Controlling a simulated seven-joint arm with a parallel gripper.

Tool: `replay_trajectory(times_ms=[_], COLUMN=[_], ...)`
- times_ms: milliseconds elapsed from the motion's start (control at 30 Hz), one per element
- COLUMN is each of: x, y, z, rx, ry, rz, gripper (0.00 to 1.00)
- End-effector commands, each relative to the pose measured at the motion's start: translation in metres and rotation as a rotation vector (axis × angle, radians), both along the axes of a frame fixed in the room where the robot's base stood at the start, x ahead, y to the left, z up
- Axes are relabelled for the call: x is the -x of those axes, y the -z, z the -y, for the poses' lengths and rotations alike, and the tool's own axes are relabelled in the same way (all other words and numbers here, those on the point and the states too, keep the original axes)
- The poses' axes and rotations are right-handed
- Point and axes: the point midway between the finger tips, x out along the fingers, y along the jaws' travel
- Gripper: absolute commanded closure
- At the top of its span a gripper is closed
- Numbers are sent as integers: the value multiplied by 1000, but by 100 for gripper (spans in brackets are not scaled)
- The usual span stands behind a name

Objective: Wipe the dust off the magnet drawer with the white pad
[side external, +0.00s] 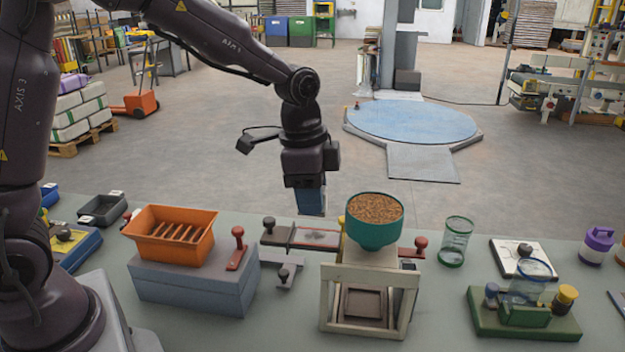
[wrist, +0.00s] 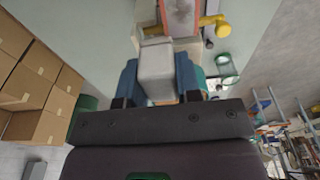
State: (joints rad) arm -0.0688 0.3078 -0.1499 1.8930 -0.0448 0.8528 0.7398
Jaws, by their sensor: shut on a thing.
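My gripper (wrist: 157,85) is shut on a grey-white block, which looks like the white pad (wrist: 156,62), between its two blue fingers. In the side external view my gripper (side external: 310,203) points down just behind a flat grey tray with a reddish dusty patch, which looks like the magnet drawer (side external: 316,237). The pad is hidden there by the blue finger. In the wrist view the drawer's reddish-edged surface (wrist: 181,16) lies beyond the pad's far end. I cannot tell whether the pad touches it.
A green bowl of brown grains (side external: 375,235) on a pale frame stands right of the drawer. An orange slotted tray (side external: 170,252) on a grey block stands left, with a red-knobbed handle (side external: 238,248). A clear green-rimmed cup (side external: 455,242) stands further right.

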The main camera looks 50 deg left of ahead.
Motion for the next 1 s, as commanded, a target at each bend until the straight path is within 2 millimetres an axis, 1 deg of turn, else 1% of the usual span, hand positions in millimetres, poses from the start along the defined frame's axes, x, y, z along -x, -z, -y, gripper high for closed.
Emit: replay_trajectory(times_ms=[767, 1000], x=[1, -17], y=[71, 73], z=[0, -17], rx=[0, 0], ry=[0, -1], rz=[-4, 0], gripper=[87, 87])
